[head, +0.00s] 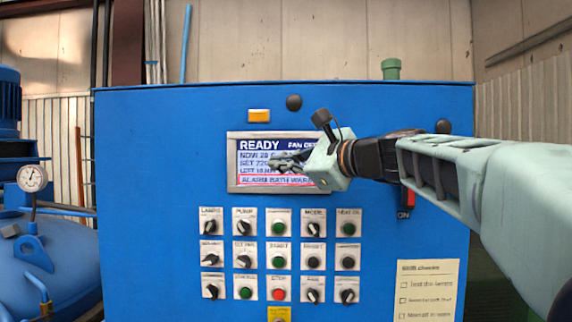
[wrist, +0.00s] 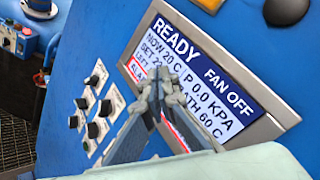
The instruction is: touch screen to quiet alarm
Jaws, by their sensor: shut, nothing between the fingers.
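The screen (head: 250,160) is set in a metal frame on the front of a blue control cabinet (head: 150,200). It reads READY and FAN OFF, with temperature lines and a red-outlined alarm line about the bath (head: 262,180) at the bottom. My gripper (head: 280,162) is shut and empty in front of the screen, covering part of the text. In the wrist view the screen (wrist: 205,60) is tilted, and my shut gripper (wrist: 163,82) overlaps its lower left part and part of the red-outlined line. I cannot tell whether the fingertips touch the glass.
Rows of labelled knobs and buttons (head: 279,262) sit below the screen. An orange lamp (head: 259,115) and a black knob (head: 294,102) are above it. A red switch (head: 407,199) is at right, above a paper checklist (head: 428,290). A blue tank with a gauge (head: 32,178) stands at left.

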